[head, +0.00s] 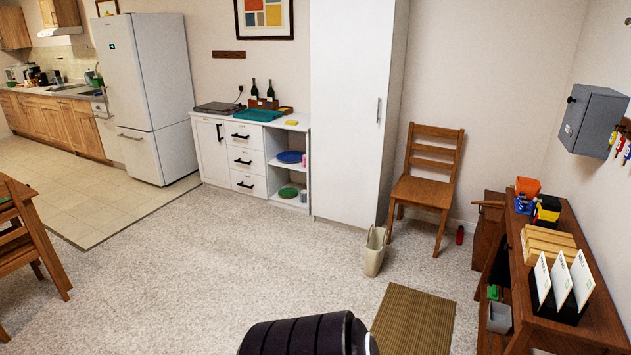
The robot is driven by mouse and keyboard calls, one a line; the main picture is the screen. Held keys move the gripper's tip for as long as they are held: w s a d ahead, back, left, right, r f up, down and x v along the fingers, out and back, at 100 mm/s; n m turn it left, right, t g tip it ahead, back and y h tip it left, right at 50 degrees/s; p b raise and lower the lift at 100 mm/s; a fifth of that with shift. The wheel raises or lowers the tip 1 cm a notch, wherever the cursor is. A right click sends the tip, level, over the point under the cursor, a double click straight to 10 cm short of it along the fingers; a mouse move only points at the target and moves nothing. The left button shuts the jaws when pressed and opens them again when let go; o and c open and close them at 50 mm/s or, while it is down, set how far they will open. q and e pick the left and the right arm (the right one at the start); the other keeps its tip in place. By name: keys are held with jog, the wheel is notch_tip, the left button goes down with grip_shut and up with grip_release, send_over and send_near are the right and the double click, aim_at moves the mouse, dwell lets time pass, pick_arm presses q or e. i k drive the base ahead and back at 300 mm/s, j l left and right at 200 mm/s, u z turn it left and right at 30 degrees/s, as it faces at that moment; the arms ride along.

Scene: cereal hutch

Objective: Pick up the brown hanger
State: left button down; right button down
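I cannot make out a clothes hanger in the head view. A narrow brown wooden strip (228,54), perhaps a hook rail, is fixed to the back wall between the fridge and the tall white cabinet. It is too small to tell whether anything hangs on it. Neither of my grippers is in view. A dark ribbed part at the bottom middle seems to be mine.
A white counter unit (213,149) stands below the strip, beside a tall white cabinet (348,120). A wooden chair (428,190), beige bag (375,258), brown mat (413,325) and cluttered wooden desk (590,330) are at right. The carpet (190,270) is open at centre-left.

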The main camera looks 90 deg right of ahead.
aim_at(480, 202)
jog(key=z, duration=3.85)
jog(key=j, duration=0.95)
jog(key=i+j, duration=0.1)
jog(key=j, duration=0.85)
jog(key=i+j, duration=0.1)
jog(key=j, duration=0.9)
jog(key=i+j+u, duration=0.25)
jog(key=i+j, duration=1.1)
jog(key=j, duration=0.15)
jog(key=i+l+u, duration=0.1)
jog(key=i+l, duration=0.75)
jog(key=i+l+u, duration=0.1)
jog(key=i+l, duration=0.7)
jog(key=l, duration=0.15)
